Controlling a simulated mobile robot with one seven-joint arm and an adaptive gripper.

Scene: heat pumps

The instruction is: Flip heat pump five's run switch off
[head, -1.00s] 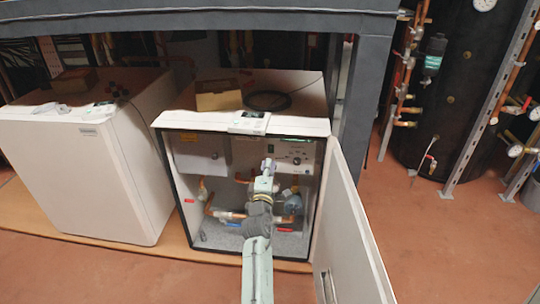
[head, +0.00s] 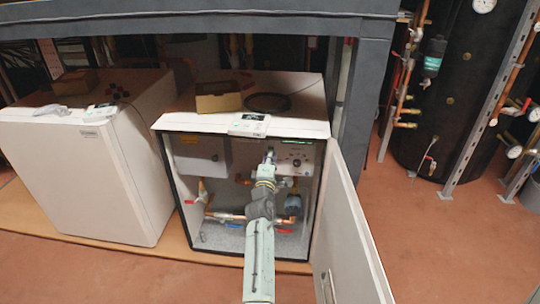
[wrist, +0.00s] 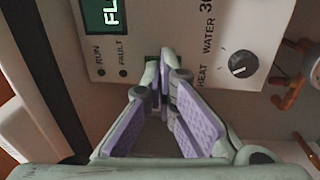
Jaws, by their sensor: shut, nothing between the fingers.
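The opened heat pump (head: 170,165) stands in the middle of the head view, its door swung out to the right. Its white control panel (head: 297,154) is inside at the upper right. In the wrist view the panel (wrist: 225,35) carries RUN and FAULT lamps, a green display (wrist: 101,16) and a black knob (wrist: 243,64). My gripper (head: 269,152) is in front of the panel's left part. In the wrist view its fingertips (wrist: 161,60) are together, over a small dark green patch that they mostly hide. I cannot make out the switch or its position.
The open door (head: 352,225) stands to the right of my arm. Copper pipes (head: 222,216) run below the panel inside the cabinet. A closed white heat pump (head: 75,180) stands to the left. Open floor (head: 450,245) lies at the right.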

